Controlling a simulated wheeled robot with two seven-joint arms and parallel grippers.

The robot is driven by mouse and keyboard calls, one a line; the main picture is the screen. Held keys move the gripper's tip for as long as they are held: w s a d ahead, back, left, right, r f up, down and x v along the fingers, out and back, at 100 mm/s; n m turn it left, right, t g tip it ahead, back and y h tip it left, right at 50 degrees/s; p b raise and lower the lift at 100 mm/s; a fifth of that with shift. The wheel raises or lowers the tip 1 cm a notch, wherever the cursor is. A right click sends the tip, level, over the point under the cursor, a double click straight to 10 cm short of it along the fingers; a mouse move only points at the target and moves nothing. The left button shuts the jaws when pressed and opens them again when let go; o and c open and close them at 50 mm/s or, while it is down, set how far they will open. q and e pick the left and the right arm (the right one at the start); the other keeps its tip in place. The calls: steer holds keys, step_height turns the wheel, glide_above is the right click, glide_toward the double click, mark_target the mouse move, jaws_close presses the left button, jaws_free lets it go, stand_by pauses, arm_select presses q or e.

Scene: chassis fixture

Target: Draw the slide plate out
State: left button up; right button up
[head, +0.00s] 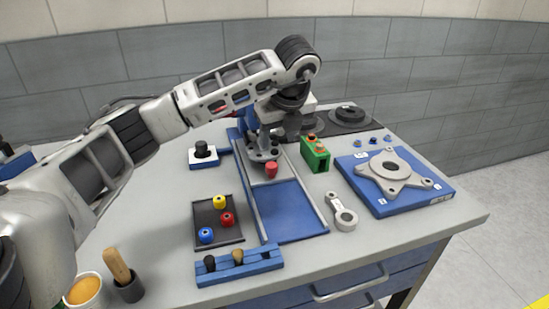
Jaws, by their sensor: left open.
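The slide plate (285,175) is a grey plate at the far end of a blue slide base (290,213) with pale side rails. A red knob (271,170) stands at the plate's near end. My left arm reaches in from the left, and my left gripper (262,153) points down over the plate, just behind the red knob. It is open, and the knob is apart from its grip as far as I can see. The gripper hides the far part of the plate. My right gripper is not in view.
A black tray (211,236) with coloured knobs and a blue tool rack (240,264) lie left of the base. A green block (314,154), a metal link (342,212) and a blue fixture (405,200) lie to the right. The near half of the slide base is empty.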

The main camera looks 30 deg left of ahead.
mark_target(272, 164)
arm_select(q)
steer(key=p+x, duration=0.1)
steer(key=x, duration=0.9)
steer(key=shift+d, duration=0.1)
steer(key=shift+w+f, duration=0.1)
steer(key=shift+f, duration=0.45)
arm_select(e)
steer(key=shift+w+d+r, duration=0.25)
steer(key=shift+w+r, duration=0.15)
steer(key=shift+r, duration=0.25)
